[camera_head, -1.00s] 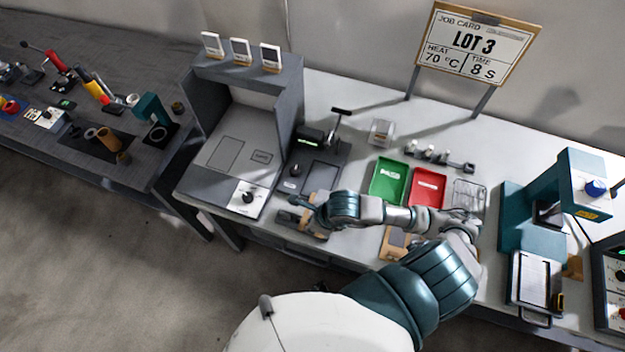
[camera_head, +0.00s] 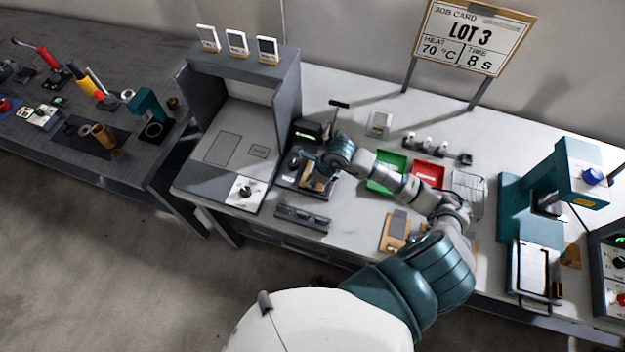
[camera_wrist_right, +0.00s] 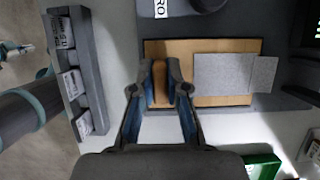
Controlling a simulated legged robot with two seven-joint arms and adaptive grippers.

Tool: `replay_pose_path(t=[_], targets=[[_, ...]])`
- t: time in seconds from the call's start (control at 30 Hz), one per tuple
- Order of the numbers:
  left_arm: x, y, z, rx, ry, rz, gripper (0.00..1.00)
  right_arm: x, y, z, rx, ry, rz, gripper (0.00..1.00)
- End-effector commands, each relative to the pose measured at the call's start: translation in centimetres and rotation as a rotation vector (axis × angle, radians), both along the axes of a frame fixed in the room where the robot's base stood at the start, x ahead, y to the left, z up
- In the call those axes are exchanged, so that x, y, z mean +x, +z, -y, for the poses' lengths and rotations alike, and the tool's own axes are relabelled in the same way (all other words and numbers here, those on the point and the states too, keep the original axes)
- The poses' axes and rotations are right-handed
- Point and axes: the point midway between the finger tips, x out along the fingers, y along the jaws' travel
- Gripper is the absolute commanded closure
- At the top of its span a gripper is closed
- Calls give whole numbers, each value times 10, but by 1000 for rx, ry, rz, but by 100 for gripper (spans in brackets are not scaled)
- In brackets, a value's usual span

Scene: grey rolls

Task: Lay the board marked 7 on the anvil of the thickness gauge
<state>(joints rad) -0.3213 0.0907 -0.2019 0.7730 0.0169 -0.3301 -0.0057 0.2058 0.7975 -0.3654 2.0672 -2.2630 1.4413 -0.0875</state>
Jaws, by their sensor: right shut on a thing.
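My right gripper (camera_head: 318,168) is shut on a tan board (camera_head: 312,179) with a grey patch. In the wrist view the fingers (camera_wrist_right: 161,88) grip one end of the board (camera_wrist_right: 222,100), near the rack. The board is over the dark base of the thickness gauge (camera_head: 290,181); I cannot tell whether it touches it. A smaller grey piece lies at the patch's far end, and a label partly reading "RO" shows beside the board. No number on the held board is legible.
A dark slotted rack (camera_head: 302,218) with several labels lies along the front edge. Another tan board (camera_head: 396,232) lies to the right. A green tray (camera_head: 386,174) and red tray (camera_head: 429,174) stand behind my right forearm. A grey booth (camera_head: 240,130) stands left.

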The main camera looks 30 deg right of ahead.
Motion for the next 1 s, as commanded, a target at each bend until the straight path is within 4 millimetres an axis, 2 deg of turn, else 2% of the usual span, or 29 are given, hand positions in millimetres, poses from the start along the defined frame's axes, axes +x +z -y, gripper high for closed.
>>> replay_pose_path(t=[0.1, 0.23, 0.27, 0.3, 0.37, 0.87, 1.0], targets=[[-2, 1, 1, 2, 0, -2, 100, 0, -12, 4, 3, -2, -1, 100], [-2, 1, 2, 3, 1, -1, 100, 0, -13, 5, 4, -2, 0, 100], [-2, 1, 2, 3, 1, -1, 100, 0, -13, 5, 3, -2, -1, 84], [-2, 0, 3, 2, 2, -1, 100, 0, -13, 6, 4, -2, -2, 74], [-2, 0, 3, 1, 1, -2, 100, 0, -13, 5, 4, -2, -2, 61], [-3, 0, 4, 0, 2, -3, 100, 0, -10, 2, -1, 0, 0, 61], [-3, 0, 2, 3, 1, -4, 100, -4, 2, 8, 0, -1, 3, 61]])
